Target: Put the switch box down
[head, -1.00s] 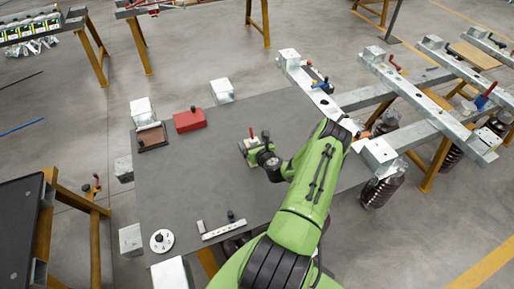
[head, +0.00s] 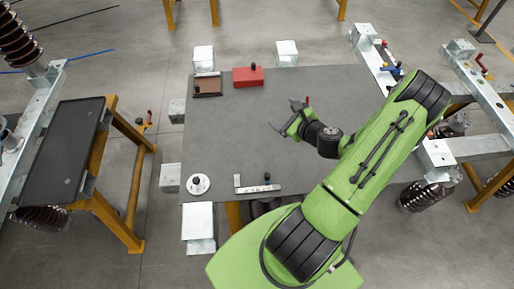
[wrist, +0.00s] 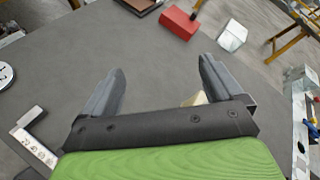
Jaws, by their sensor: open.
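My gripper (head: 286,115) is open over the middle of the grey table (head: 225,130), its two dark fingers spread apart. In the wrist view the fingers (wrist: 158,85) have bare tabletop between their tips. A small pale piece (wrist: 195,99) shows low beside the right finger, mostly hidden by the gripper's black bar. A small reddish tip (head: 307,99) shows just beyond the fingers in the head view. I cannot tell whether either belongs to the switch box. No whole switch box shows clearly.
A red box (head: 248,76) and a brown tray (head: 208,86) lie at the table's back left. A white disc (head: 198,184) and an L-shaped strip (head: 258,189) lie near the front edge. Steel beams (head: 436,152) flank the right side. The table's middle left is clear.

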